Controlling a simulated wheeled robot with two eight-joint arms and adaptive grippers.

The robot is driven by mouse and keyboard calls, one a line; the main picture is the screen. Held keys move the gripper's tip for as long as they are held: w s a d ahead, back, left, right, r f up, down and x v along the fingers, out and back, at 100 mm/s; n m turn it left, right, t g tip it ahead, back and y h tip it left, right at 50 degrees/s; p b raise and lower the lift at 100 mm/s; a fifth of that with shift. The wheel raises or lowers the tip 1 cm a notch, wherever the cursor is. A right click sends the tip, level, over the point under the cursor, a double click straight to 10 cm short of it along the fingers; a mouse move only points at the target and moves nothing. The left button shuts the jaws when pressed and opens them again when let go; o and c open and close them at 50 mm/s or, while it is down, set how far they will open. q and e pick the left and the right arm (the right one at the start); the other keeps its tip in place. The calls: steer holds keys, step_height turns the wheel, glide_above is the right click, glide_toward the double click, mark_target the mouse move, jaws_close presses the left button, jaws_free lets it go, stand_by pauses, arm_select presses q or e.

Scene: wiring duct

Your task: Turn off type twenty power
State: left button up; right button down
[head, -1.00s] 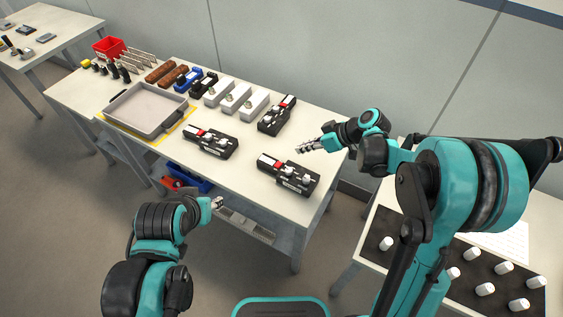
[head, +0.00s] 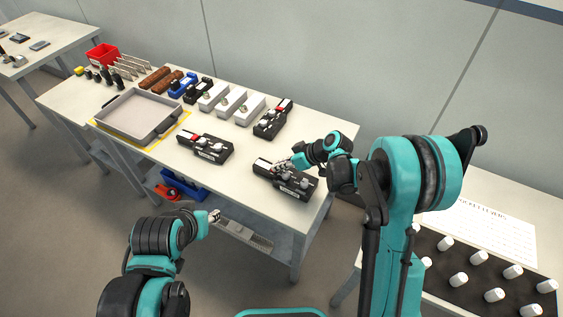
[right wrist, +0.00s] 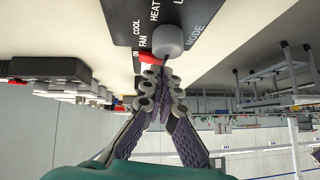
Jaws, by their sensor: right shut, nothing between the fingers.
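Three black control boxes stand on the long table: one at the front right (head: 298,188), one left of it (head: 205,147) and one behind (head: 273,119). Their type labels are too small to read. My right gripper (head: 281,165) is shut and empty at the front right box, partly covering its top. In the right wrist view the gripper (right wrist: 160,82) has its tips beside a red switch (right wrist: 149,58) and a grey knob (right wrist: 168,38) on a panel marked FAN, COOL, HEAT and MODE; contact is unclear. My left gripper (head: 214,216) is off the table's front edge; its jaws are too small to judge.
A grey tray (head: 163,137), white boxes (head: 249,109), a blue box (head: 184,84) and a red bin (head: 101,54) are farther left on the table. Another table at right holds a dark mat with white knobs (head: 457,279).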

steer(key=shift+s+f, duration=0.1)
steer(key=shift+f, duration=0.1)
steer(key=shift+s+a+f+b, duration=0.1)
steer(key=shift+a+f+b, duration=0.1)
steer(key=shift+f+b, duration=0.15)
steer(key=shift+t+h, duration=0.3)
steer(key=shift+s+r, duration=0.1)
steer(key=shift+d, duration=0.1)
steer(key=shift+w, duration=0.2)
steer(key=shift+w+d+r, duration=0.1)
steer(key=shift+w+d, duration=0.3)
steer(key=shift+w, duration=0.2)
